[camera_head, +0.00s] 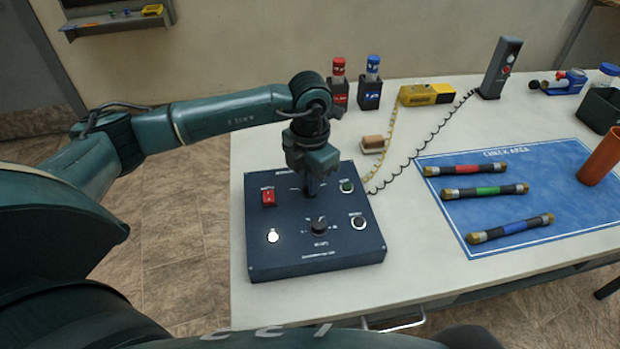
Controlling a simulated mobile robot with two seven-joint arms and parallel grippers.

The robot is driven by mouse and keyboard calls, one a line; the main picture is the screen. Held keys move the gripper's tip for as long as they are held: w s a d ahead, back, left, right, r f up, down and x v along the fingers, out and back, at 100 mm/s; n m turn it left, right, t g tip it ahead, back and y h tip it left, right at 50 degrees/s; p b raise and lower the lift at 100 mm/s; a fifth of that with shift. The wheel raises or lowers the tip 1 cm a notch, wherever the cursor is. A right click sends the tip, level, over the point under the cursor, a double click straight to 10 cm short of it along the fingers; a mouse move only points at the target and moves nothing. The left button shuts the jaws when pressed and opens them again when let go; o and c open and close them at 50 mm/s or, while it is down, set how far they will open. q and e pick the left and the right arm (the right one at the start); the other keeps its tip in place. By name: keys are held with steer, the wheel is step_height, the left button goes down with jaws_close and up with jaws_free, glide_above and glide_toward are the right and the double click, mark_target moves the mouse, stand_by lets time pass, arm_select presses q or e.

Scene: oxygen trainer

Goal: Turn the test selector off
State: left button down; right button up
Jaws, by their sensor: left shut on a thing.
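The dark blue control panel box (260,255) lies on the near left part of the table. A black rotary knob (319,227) stands free below the gripper, between a white lamp (273,236) and a dark button with a pale ring (358,222). My right gripper is not in view.
A blue mat (470,215) with several banded cylinders lies right of the panel. Behind stand red and blue bottles (339,85), a yellow device (428,94) and an upright grey handset (499,68). A coiled cord (432,132) runs from the handset towards the panel.

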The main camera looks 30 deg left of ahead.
arm_select(q)
steer(key=shift+n, duration=0.3)
steer(key=shift+n+b, duration=0.3)
steer(key=shift+n, duration=0.6)
steer(key=n, duration=0.2)
steer(key=shift+n, duration=0.3)
steer(key=n, duration=0.4)
steer(key=shift+n, duration=1.3)
steer(key=c, duration=1.5)
jaws_free()
